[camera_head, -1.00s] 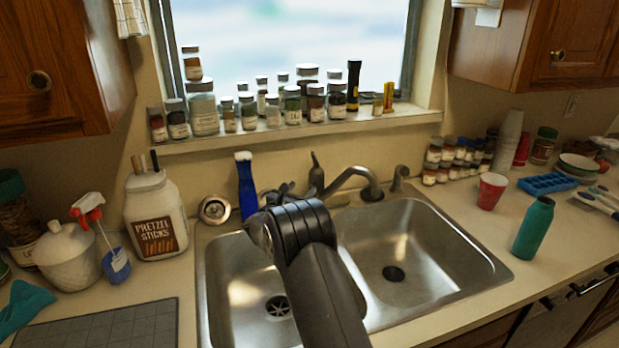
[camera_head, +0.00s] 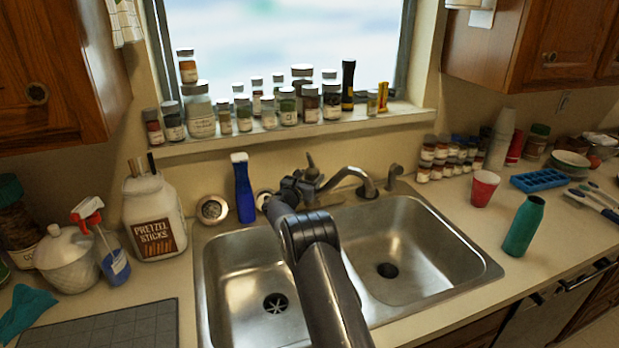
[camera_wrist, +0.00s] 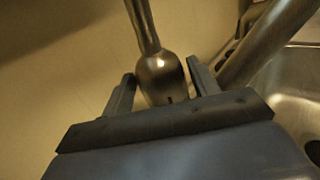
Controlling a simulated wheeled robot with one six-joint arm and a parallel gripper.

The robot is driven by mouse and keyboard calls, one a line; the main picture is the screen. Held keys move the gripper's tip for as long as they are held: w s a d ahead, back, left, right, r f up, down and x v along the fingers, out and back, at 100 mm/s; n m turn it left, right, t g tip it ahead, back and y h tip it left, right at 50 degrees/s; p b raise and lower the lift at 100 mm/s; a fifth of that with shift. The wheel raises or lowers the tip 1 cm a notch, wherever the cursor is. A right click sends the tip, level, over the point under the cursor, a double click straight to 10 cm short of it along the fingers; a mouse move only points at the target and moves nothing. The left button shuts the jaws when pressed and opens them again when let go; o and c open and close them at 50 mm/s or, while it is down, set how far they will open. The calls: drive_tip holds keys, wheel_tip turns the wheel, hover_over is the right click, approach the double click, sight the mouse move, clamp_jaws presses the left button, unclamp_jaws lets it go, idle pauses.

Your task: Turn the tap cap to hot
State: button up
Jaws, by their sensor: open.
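The tap cap (camera_wrist: 160,80) is a rounded metal piece with a thin lever (camera_wrist: 142,24) rising from its top. In the wrist view it sits between the two fingers of my gripper (camera_wrist: 162,74). The fingers are open, one on each side of it, with a gap visible on the left; contact on the right is hard to tell. In the head view the lever (camera_head: 311,160) shows just above my gripper (camera_head: 303,182), which hides most of the cap and the tap base. The spout (camera_head: 350,172) curves off to the right; its pipe (camera_wrist: 268,42) also shows in the wrist view.
A side fixture (camera_head: 393,176) rises right of the spout. The double sink (camera_head: 410,225) is empty below. Jars line the window sill (camera_head: 290,134) behind. A pretzel jar (camera_head: 155,215) stands further left.

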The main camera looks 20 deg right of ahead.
drive_tip(key=c, duration=0.7)
drive_tip(key=shift+w+m+g, duration=0.1)
drive_tip(key=shift+m+g, duration=0.2)
drive_tip(key=shift+a+m+g+h+b, duration=0.1)
drive_tip(key=shift+m+g+h+b, duration=0.3)
drive_tip(key=shift+g+h+b, duration=0.25)
drive_tip(key=o, duration=0.7)
